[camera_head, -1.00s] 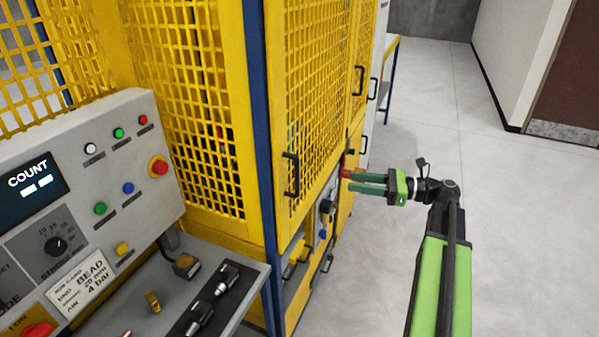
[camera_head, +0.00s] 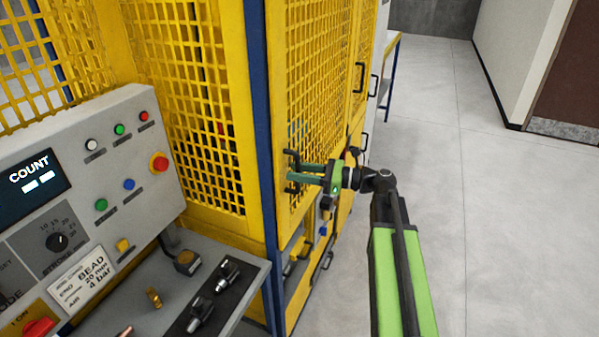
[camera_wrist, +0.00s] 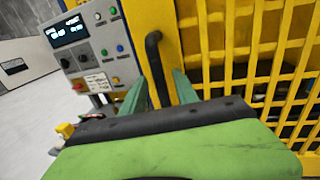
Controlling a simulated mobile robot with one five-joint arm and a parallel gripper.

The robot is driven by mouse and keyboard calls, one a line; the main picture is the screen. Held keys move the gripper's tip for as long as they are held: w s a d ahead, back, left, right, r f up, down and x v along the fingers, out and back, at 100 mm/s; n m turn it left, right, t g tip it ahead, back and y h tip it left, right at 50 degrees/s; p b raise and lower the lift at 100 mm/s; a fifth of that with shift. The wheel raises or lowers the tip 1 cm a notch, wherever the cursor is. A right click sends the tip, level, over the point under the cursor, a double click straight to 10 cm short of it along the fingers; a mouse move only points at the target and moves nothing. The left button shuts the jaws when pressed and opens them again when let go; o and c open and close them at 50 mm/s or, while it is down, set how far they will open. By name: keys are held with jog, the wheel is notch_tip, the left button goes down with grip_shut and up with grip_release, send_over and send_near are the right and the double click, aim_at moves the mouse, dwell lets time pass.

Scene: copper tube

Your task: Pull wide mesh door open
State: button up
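The wide yellow mesh door (camera_head: 320,85) stands closed along the side of the machine. Its black bar handle (camera_head: 290,154) is near the door's left edge, partly hidden by my gripper (camera_head: 294,172). In the wrist view the handle (camera_wrist: 155,62) runs down between the two green fingers of my gripper (camera_wrist: 160,88). The fingers are apart, one on each side of the handle, with space visible beside it. The mesh door (camera_wrist: 245,50) fills the right of the wrist view.
A grey control panel (camera_head: 75,185) with buttons and a display stands left of the door. Below it is a grey shelf (camera_head: 160,318) with small parts. Another black handle (camera_head: 359,77) is further along the machine. Grey floor (camera_head: 500,230) on the right is free.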

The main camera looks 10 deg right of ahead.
jog(key=shift+a, duration=0.1)
grip_shut()
dwell(1.3)
